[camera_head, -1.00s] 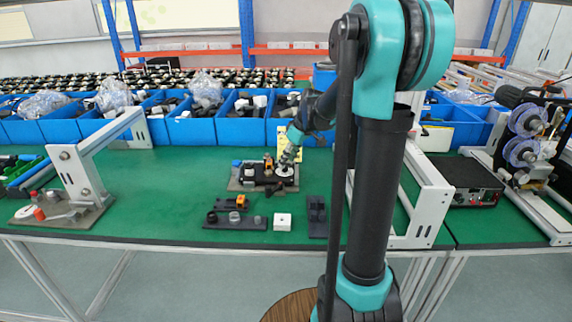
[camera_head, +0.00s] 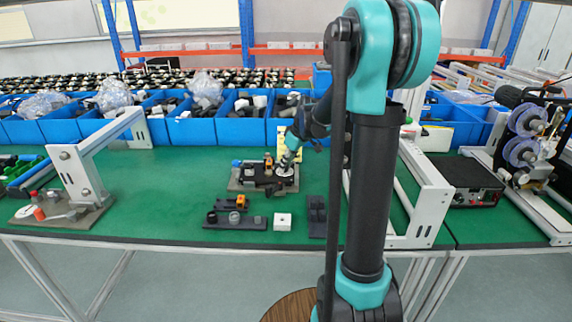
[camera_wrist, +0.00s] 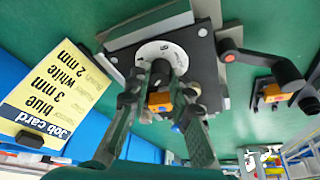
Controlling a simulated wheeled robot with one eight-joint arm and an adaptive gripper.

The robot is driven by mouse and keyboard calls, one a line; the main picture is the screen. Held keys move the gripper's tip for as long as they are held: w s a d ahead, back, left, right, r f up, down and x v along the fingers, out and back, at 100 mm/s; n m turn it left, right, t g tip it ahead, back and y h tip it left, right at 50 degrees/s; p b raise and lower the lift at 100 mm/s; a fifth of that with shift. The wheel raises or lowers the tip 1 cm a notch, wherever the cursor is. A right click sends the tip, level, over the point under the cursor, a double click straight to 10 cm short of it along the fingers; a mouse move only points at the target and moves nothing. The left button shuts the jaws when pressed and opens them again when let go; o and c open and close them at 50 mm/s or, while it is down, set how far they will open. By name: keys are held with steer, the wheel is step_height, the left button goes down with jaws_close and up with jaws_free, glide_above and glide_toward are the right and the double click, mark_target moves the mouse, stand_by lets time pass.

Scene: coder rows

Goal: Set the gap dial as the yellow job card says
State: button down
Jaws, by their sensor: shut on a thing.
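The yellow job card (camera_wrist: 43,88) stands at left in the wrist view, upside down; its readable lines say "blue 3 mm" and "white 2 mm". It also shows in the head view (camera_head: 282,146), partly behind my arm. The gap dial (camera_wrist: 153,50) is a white disc with dark marks on a dark plate; I cannot read its setting surely. My gripper (camera_wrist: 160,82) is shut on the dial's dark knob (camera_wrist: 161,68), its fingers on either side. In the head view my gripper (camera_head: 284,168) is over the grey fixture (camera_head: 236,186), hiding most of the dial.
An orange-topped part (camera_wrist: 159,99) sits close by the fingers. A dark lever with a red-orange end (camera_wrist: 229,57) is to the right. A dark plate (camera_head: 235,223), a white block (camera_head: 282,221) and a dark block (camera_head: 317,216) lie in front. Blue bins (camera_head: 190,130) line the back.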

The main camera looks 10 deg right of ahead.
steer(key=shift+m, duration=0.4)
steer(key=m, duration=0.1)
steer(key=m+h, duration=0.1)
steer(key=m, duration=0.1)
steer(key=shift+s+a+t+h, duration=0.1)
steer(key=shift+t+h, duration=0.2)
steer(key=shift+a+m+t+h, duration=0.1)
steer(key=shift+m+t+h, duration=0.35)
steer(key=shift+m, duration=1.55)
steer(key=shift+g, duration=0.25)
steer(key=c, duration=1.3)
jaws_free()
steer(key=shift+c, duration=0.2)
steer(key=v, duration=1.2)
steer(key=shift+a, duration=0.15)
